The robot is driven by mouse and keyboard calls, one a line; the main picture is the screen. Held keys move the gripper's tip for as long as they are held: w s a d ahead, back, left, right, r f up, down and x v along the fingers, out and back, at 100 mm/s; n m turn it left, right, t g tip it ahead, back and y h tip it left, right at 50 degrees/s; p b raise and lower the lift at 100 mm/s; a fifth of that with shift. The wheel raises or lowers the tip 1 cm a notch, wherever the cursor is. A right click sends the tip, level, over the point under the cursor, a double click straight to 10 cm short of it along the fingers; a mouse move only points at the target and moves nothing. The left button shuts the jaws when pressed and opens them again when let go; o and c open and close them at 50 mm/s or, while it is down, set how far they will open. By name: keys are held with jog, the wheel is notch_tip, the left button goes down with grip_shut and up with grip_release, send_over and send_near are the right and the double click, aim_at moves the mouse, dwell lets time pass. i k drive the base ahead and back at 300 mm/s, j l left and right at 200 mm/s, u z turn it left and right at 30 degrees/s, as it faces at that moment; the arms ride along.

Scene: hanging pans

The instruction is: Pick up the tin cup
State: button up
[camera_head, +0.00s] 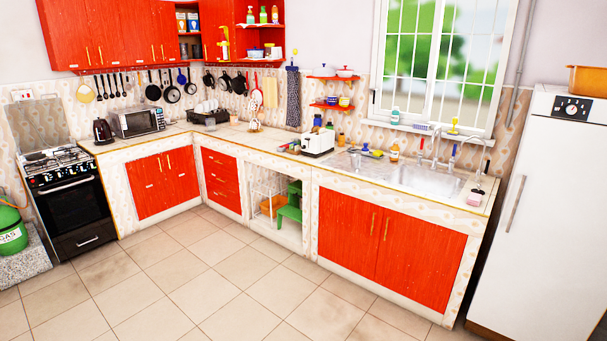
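I cannot clearly make out the tin cup in the head view. Small cup-like items (344,101) sit on the lower red wall shelf left of the window, too small to tell what they are. More small vessels (345,73) sit on the upper red shelf. My gripper is not in view.
An L-shaped counter (245,136) runs along both walls, with a toaster (318,141), dish rack (207,117), microwave (138,121) and sink (425,179). A stove (68,190) stands left, a white fridge (540,215) right. Pans (171,93) hang at the back. The tiled floor (210,285) is clear.

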aim_at(355, 159)
jog(key=i, duration=2.75)
jog(key=i+u, duration=0.1)
jog(key=i, duration=0.65)
jog(key=i+l+u, duration=0.15)
jog(key=i, duration=0.6)
